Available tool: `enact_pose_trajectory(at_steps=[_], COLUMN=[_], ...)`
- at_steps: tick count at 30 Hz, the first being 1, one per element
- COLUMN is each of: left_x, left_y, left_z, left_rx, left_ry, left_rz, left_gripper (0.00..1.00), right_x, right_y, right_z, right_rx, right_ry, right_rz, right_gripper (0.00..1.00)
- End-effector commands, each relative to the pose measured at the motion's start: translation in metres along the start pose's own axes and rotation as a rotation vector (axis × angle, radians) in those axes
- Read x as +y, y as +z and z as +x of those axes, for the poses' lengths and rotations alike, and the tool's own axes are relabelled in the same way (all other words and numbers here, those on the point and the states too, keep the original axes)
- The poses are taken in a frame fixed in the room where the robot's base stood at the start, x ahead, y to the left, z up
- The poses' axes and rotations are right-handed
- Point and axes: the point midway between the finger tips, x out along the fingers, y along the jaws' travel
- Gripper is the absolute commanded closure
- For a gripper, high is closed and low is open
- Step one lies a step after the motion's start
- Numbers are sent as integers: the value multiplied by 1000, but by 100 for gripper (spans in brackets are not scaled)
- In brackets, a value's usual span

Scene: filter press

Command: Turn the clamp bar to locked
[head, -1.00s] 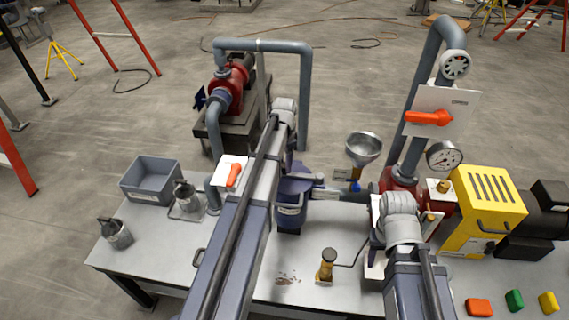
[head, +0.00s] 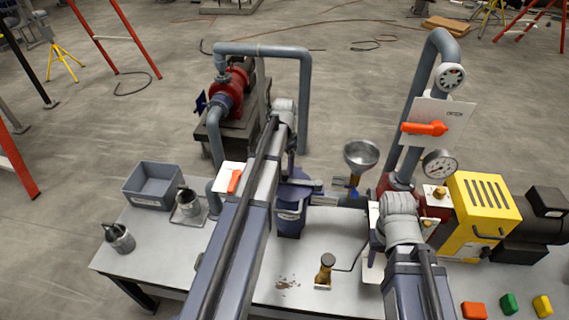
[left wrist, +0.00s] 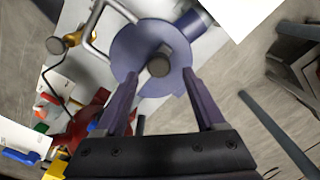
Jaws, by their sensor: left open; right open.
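A blue filter vessel (head: 289,222) stands on the bench, beyond the middle of my left arm. In the left wrist view its round blue top (left wrist: 132,48) has a dark round knob (left wrist: 159,65) in the middle. A bent grey metal bar (left wrist: 92,22) reaches across the left of the top; I cannot tell whether it is the clamp bar. My left gripper (left wrist: 160,82) is open above the top, its fingers apart on either side of the knob. My right gripper (head: 376,242) is at the right of the bench, its fingertips mostly hidden by the arm.
A small brass-coloured post (head: 325,268) stands at the front.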

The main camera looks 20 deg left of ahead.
Motion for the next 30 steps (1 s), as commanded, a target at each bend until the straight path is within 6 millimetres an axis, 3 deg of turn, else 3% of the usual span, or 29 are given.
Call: enact_pose_trajectory(at_steps=[1, 3, 9, 26, 29, 30], left_x=[0, 0, 0, 1, 19, 35], left_y=[0, 0, 0, 0, -1, -2], left_z=[-15, -25, -43, -43, -39, -36], left_rx=[0, 0, 0, 0, -4, -7], left_ry=[0, 0, -1, -1, -1, -2], left_rz=[0, 0, 0, 0, -4, -6], left_gripper=[28, 28, 28, 28, 28, 28], right_x=[1, 2, 4, 4, 4, 3], right_y=[1, 2, 2, 2, 2, 2], right_z=[-15, -25, -43, -43, -39, -36], right_rx=[0, 0, 0, 0, 0, 0], right_ry=[0, 0, -1, -1, -1, -1], right_rz=[0, -1, 2, 3, 3, 3], right_gripper=[50, 50, 50, 50, 50, 50])
